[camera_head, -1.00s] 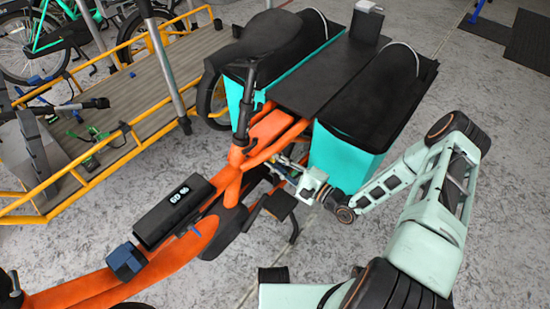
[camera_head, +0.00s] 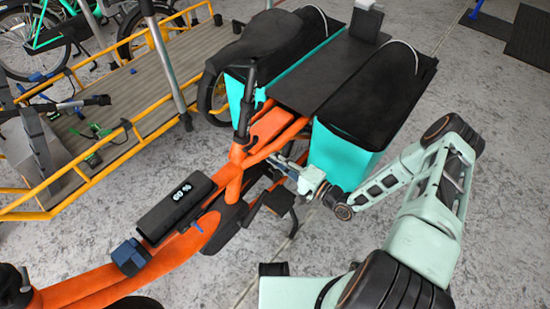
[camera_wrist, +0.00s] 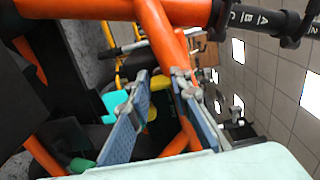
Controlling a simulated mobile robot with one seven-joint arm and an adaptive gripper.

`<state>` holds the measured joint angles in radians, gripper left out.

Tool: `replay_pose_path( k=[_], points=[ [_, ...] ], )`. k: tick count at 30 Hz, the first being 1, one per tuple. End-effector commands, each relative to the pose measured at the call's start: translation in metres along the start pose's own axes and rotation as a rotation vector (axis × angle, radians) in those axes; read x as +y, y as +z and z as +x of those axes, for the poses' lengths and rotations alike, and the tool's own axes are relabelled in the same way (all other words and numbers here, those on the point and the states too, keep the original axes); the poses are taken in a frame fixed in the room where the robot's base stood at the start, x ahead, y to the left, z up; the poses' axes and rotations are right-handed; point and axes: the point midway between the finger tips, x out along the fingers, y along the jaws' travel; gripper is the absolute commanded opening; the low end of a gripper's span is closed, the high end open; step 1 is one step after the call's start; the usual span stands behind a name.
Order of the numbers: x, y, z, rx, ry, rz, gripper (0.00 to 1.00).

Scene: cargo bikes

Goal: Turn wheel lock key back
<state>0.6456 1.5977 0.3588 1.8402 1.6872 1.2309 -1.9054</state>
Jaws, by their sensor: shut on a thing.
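My gripper (camera_head: 284,163) reaches in from the right at the rear frame, below the teal pannier. In the wrist view, its blue fingers (camera_wrist: 160,80) stand on either side of a narrow gap beside an orange frame tube (camera_wrist: 160,28). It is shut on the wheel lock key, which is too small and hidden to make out. The lock itself is also not clear.
A teal pannier (camera_head: 340,150) hangs close above my gripper. A black pedal (camera_head: 279,202) lies just below it. A yellow-railed wooden platform (camera_head: 150,75) with tools is at left. Grey floor is free at right.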

Motion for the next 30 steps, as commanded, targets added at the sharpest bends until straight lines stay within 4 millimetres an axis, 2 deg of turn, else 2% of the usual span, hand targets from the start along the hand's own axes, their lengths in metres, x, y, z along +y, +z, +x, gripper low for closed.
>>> replay_pose_path(
  k=[6,7,12,20,23,26,30],
  points=[
    [0.001,-0.001,-0.001,0.002,0.002,-0.002,0.0],
    [0.001,-0.001,-0.001,0.002,0.002,-0.002,0.2],
    [0.001,-0.001,-0.001,0.001,0.002,-0.001,0.36],
    [0.0,-0.001,-0.001,0.001,0.001,0.0,0.36],
    [0.0,-0.001,-0.007,0.002,0.001,0.0,0.36],
    [0.0,-0.002,-0.022,0.003,0.002,-0.001,0.36],
    [0.0,-0.002,-0.052,0.005,0.002,0.0,0.36]
  ],
)
